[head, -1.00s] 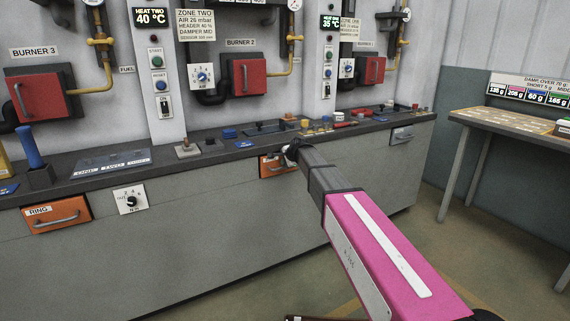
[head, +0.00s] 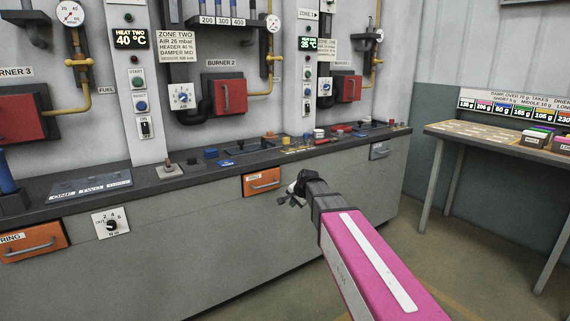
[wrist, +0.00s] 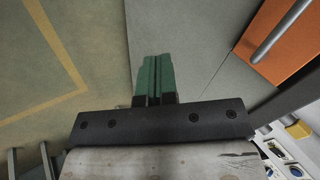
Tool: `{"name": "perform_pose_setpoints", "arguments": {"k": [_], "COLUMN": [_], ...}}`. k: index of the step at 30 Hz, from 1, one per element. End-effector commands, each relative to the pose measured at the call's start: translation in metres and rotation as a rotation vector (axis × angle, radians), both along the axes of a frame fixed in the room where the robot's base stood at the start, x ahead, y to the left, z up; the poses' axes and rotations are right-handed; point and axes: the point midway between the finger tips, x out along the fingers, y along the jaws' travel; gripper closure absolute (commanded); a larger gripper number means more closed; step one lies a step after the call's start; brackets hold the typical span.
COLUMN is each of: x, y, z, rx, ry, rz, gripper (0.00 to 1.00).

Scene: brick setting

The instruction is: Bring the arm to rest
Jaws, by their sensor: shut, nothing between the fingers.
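My gripper (head: 290,200) is at the end of my pink and dark arm in the head view, in front of the grey cabinet and just right of an orange drawer (head: 262,181). In the wrist view my gripper's green fingers (wrist: 155,78) are together with nothing between them. The wrist view shows the floor (wrist: 40,90) and the grey cabinet front (wrist: 185,40) beyond the fingers. The orange drawer also shows at the upper right of the wrist view (wrist: 285,40), apart from the fingers.
The dark counter (head: 215,166) with switches and small items runs along the wall above the grey cabinet. A second orange drawer (head: 32,241) is at the lower left. A table (head: 490,140) with boxes stands at the right. Floor between cabinet and table is clear.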

Motion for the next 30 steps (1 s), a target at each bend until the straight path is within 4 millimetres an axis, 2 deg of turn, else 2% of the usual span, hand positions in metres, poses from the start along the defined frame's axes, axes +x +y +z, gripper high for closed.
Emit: {"name": "perform_pose_setpoints", "arguments": {"k": [1, 6, 12, 15, 18, 21, 30], "x": [-0.030, -0.107, -0.202, -0.237, -0.259, -0.269, -0.269], "y": [-0.020, -0.074, -0.127, -0.145, -0.156, -0.161, -0.161], "z": [-0.022, -0.083, -0.134, -0.149, -0.158, -0.161, -0.162], "rx": [-0.058, -0.237, -0.390, -0.433, -0.457, -0.468, -0.469], "ry": [0.027, 0.128, 0.263, 0.316, 0.352, 0.368, 0.370], "rz": [0.044, 0.231, 0.469, 0.565, 0.631, 0.663, 0.666], "gripper": [1.00, 1.00, 1.00, 1.00, 1.00, 1.00, 1.00]}}
